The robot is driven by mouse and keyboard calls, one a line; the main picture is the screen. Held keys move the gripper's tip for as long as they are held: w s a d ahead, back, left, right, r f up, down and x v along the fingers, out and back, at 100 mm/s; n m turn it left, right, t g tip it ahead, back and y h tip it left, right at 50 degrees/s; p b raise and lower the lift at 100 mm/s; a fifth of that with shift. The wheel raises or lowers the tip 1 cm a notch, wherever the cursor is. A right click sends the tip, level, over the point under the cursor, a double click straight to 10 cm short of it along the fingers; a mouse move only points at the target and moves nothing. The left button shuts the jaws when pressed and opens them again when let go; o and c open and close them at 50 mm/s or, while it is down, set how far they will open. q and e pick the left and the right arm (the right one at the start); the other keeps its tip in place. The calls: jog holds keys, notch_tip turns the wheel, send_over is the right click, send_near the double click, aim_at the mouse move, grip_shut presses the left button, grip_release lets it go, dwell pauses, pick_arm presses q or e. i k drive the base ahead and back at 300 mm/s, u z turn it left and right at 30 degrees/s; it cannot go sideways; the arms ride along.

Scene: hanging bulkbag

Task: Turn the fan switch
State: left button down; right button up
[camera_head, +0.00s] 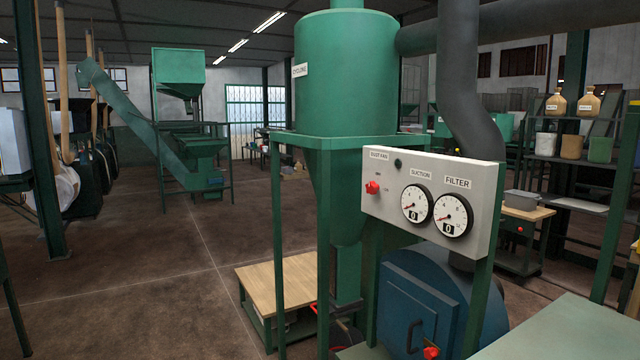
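The fan switch looks to be the red knob (372,187) at the left of a pale control panel (482,212). A label above the knob appears to read "DUST FAN", and small marks stand beside it. A dark round indicator (398,163) sits above and right of the knob. Two dials, a suction gauge (416,204) and a filter gauge (452,215), are to its right, each with a small "0" window. Neither of my grippers is in view.
A green cyclone (345,75) on a green frame stands behind and left of the panel. A blue housing (425,300) is below it. A wood-topped stand (275,284) is lower left. A pale green surface (570,335) fills the lower right. Floor at left is open.

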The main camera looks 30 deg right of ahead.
aim_at(371, 187)
jog(key=i, duration=2.85)
jog(key=z, duration=1.4)
